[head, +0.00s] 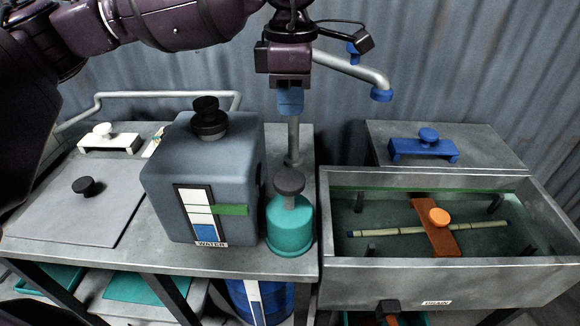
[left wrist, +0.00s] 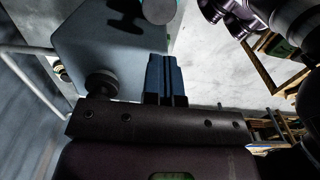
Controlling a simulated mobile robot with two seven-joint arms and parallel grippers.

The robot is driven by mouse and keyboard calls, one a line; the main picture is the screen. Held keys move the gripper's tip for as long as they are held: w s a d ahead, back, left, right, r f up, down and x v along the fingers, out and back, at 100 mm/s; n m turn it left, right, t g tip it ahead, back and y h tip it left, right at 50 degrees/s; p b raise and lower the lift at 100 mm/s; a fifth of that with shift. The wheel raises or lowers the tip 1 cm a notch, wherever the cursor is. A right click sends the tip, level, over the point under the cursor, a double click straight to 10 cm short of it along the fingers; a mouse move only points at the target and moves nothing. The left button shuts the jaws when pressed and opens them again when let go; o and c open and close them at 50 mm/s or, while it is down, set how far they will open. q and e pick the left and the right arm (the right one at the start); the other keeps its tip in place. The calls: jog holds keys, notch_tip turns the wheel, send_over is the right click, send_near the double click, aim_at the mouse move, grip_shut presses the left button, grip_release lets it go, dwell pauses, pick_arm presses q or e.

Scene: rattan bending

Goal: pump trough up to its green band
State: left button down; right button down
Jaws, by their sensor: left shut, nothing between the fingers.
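The metal trough (head: 345,279) stands at right with a green band (head: 370,189) along its inner back wall. Greenish water seems to lie in it, below the band. A teal pump (head: 290,228) with a dark grey knob (head: 289,180) stands on the bench left of the trough. The grey water tank (head: 165,190) beside it has a gauge (head: 204,225), blue at the bottom, and a green tab (head: 231,210). My left gripper (head: 291,103) points down above the pump knob, shut and empty, apart from it. Its blue fingers show in the left wrist view (left wrist: 165,80).
A jointed rod (head: 385,231) lies in the trough under an orange-knobbed brown clamp (head: 436,230). A blue handled piece (head: 423,150) sits on the ledge behind. A grey spout (head: 355,70) with blue tip rises behind the pump. A black knob (head: 208,118) tops the tank.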

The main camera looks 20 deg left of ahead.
pick_arm(q)
send_near(290, 179)
notch_tip(290, 179, down, 6)
jog(key=shift+f, duration=0.8)
pick_arm(e)
jog(key=shift+w+a+r, duration=0.1)
jog(key=shift+r, duration=0.05)
jog(key=shift+w+r, duration=0.1)
jog(key=shift+w, duration=0.15)
